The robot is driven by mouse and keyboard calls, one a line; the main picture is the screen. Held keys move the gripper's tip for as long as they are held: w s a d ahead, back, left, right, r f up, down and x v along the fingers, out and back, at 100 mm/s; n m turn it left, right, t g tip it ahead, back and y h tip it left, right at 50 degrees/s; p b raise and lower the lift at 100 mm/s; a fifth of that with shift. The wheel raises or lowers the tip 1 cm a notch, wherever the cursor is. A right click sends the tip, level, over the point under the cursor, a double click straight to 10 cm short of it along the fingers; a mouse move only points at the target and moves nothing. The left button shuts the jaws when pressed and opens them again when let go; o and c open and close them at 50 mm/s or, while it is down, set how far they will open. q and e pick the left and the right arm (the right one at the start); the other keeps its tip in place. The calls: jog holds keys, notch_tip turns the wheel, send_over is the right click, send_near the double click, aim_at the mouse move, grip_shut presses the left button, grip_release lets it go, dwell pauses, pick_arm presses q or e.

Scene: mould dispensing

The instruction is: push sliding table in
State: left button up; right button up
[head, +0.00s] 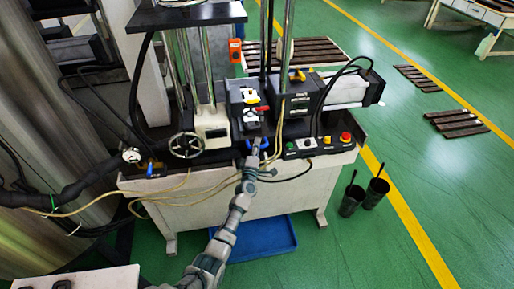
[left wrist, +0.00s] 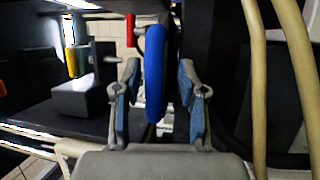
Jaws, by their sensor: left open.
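The sliding table (head: 248,116) appears as a dark unit at the machine's middle, carrying white, yellow and red parts. Its exact edges are hard to tell in the head view. My left gripper (head: 257,144) is at the machine's front edge, just in front of this unit. In the left wrist view, my left gripper (left wrist: 159,78) is open, with its blue-padded fingers on either side of an upright blue handle (left wrist: 155,50). My right gripper is not in view.
A control box (head: 318,145) with buttons sits right of my gripper. A handwheel (head: 186,146) is at left. Beige hoses (head: 180,197) hang across the machine front. A blue tray (head: 263,240) lies below. Two black bins (head: 351,201) stand on the floor at right.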

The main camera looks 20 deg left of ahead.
pick_arm(q)
jog(key=shift+s+d+f, duration=0.15)
jog(key=shift+s+d, duration=0.05)
jog(key=shift+s, duration=0.3)
jog(key=v, duration=1.1)
jog(key=shift+w+a+f, duration=0.1)
